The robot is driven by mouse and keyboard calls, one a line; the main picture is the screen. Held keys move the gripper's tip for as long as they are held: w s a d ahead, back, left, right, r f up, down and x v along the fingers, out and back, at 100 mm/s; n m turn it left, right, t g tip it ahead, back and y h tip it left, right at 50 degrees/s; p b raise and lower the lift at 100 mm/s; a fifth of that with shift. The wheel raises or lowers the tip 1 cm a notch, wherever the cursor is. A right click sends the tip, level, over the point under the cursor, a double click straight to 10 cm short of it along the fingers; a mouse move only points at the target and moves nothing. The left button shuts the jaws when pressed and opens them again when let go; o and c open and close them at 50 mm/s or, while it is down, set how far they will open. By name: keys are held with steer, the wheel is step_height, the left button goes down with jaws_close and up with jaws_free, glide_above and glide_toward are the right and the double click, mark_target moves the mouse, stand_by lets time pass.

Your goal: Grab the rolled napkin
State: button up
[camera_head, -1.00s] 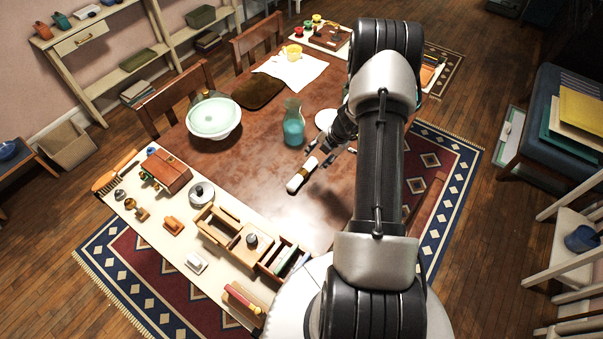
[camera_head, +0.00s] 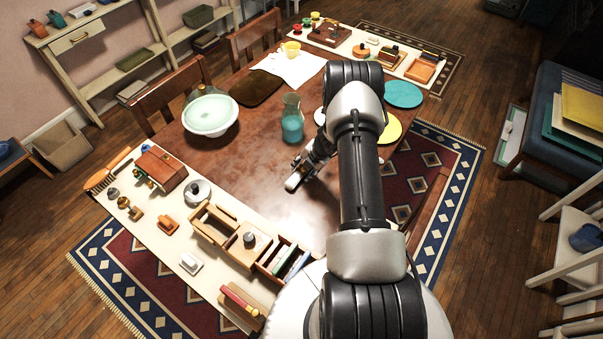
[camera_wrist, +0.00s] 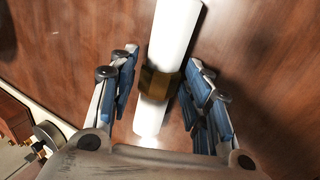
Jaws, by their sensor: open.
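The rolled napkin is a white roll with a brown-gold band around its middle. It lies on the wooden table (camera_head: 240,165). In the wrist view the rolled napkin (camera_wrist: 173,35) runs up and down between the two fingers of my gripper (camera_wrist: 158,95). The fingers are open, one on each side of the band, with a gap on the left and a smaller one on the right. In the head view my gripper (camera_head: 300,176) covers most of the napkin; only a white end shows.
A glass carafe with blue liquid (camera_head: 292,120) stands just behind my gripper. A cream board (camera_head: 150,228) with wooden boxes and a pot lines the table's left side. Bare tabletop lies around the napkin.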

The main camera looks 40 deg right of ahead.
steer(key=shift+c, duration=0.5)
steer(key=c, duration=0.7)
steer(key=shift+r, duration=0.1)
steer(key=shift+c, duration=0.2)
